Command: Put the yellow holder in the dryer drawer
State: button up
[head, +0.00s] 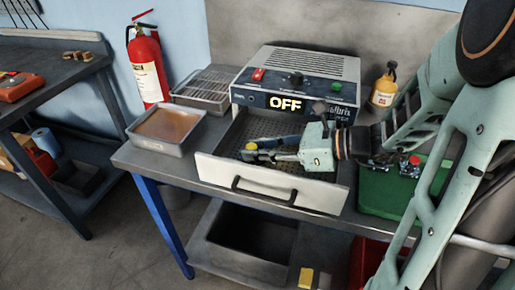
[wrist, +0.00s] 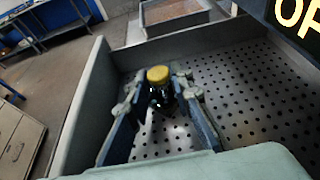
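The yellow holder (wrist: 158,76) has a yellow top and a dark lower body. It is in the open dryer drawer (head: 215,171), on or just above the perforated floor; exact contact is unclear. In the head view its yellow part (head: 250,146) shows at the tips of my gripper (head: 253,153), which reaches into the drawer from the right. In the wrist view my gripper's two fingers (wrist: 158,95) stand apart on either side of the holder, with narrow gaps seeming to show. The dryer (head: 297,80) reads OFF above the drawer.
A tray of brown liquid (head: 167,127) and a wire-rack tray (head: 205,88) stand left of the dryer. The drawer's right-hand floor is clear in the wrist view.

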jog(key=o, duration=0.3)
jog(key=shift+r, duration=0.15)
jog(key=shift+d+r, duration=0.2)
jog(key=p+v, duration=0.1)
jog(key=v, duration=1)
jog(key=shift+s+d+p, duration=0.1)
jog(key=shift+d+p, duration=0.15)
jog(key=shift+p, duration=0.15)
jog(key=shift+d, duration=0.15)
